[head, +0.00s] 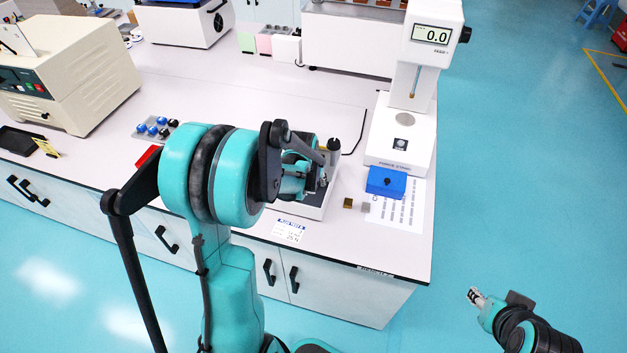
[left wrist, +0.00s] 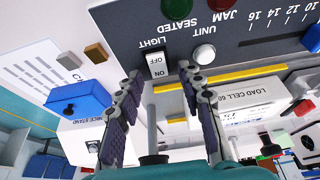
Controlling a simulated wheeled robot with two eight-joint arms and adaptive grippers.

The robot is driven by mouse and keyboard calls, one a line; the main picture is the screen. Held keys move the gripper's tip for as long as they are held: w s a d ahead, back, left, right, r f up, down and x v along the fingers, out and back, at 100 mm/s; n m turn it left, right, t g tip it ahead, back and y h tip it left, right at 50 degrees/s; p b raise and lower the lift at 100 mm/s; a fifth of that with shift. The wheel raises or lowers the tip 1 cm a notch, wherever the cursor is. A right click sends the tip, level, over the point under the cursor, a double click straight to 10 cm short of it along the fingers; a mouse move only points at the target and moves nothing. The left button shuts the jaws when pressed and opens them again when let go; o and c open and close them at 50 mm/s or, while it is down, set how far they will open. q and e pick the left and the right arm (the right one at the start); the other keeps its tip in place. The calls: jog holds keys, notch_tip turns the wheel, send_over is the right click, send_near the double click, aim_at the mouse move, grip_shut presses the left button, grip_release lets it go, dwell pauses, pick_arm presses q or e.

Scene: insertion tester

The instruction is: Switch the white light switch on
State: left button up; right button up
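The white light switch (left wrist: 157,66) is on a dark grey panel (left wrist: 130,22) in the left wrist view, beside the word LIGHT. It is marked OFF and ON; which way it is set I cannot tell. My left gripper (left wrist: 161,76) is open and empty, its two fingers apart with the switch between and just beyond their tips in the picture. Contact is not clear. In the head view my left gripper (head: 320,180) is over the tester, and my own arm hides the panel and switch. My right gripper (head: 475,297) hangs over the floor, too small to judge.
Beside the switch are a white unit button (left wrist: 204,53), a green lamp (left wrist: 219,4) and a yellow strip (left wrist: 235,80). A blue box (head: 386,181), two small blocks (head: 348,203) and a force stand (head: 402,130) are to the right on the bench (head: 385,258).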

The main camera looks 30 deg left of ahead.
aim_at(314, 181)
pick_arm(q)
grip_shut()
jog(key=shift+w+g, duration=0.3)
jog(key=shift+g, duration=0.4)
jog(key=shift+w+a+f+g+h, duration=0.1)
jog(key=shift+w+g+h, duration=0.1)
jog(key=shift+g, duration=0.4)
jog(key=shift+w+a+g+h, duration=0.1)
jog(key=shift+g+h, duration=0.1)
jog(key=shift+g, duration=0.4)
jog(key=shift+s, duration=0.1)
jog(key=shift+d, duration=0.1)
grip_release()
notch_tip(314, 181, up, 12)
jog(key=shift+s, duration=0.15)
